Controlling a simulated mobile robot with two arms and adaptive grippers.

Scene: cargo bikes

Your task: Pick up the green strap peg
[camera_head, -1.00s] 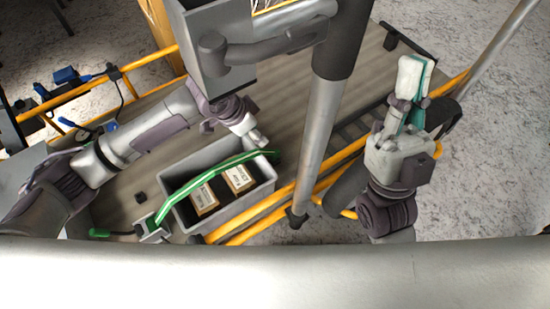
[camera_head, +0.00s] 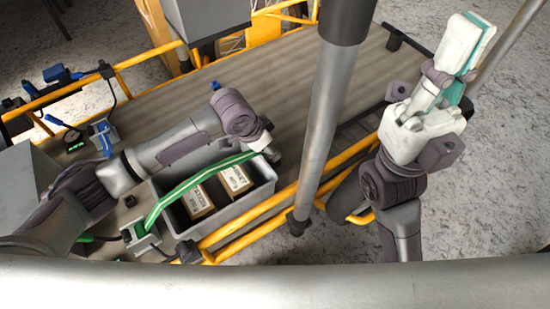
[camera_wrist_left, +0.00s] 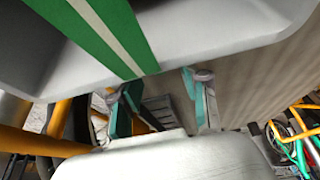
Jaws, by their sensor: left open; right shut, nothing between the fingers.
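A green strap (camera_head: 190,186) with a pale stripe runs across a grey crate (camera_head: 190,231), from a grey buckle (camera_head: 143,240) at its left end up to my left gripper (camera_head: 272,152). The peg at the strap's far end is hidden behind that gripper in the head view. In the left wrist view the strap (camera_wrist_left: 95,30) comes down over the crate wall (camera_wrist_left: 230,40) towards the open fingers (camera_wrist_left: 160,88). I cannot make out the peg between them. My right gripper (camera_head: 465,48) is shut and empty, raised at the right, well away from the strap.
Two cardboard boxes (camera_head: 236,181) sit in the crate on the wooden bike deck (camera_head: 290,75). Yellow rails (camera_head: 250,222) edge the deck. A grey post (camera_head: 322,130) stands between my arms. Blue-handled clamps (camera_head: 104,138) lie at the left.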

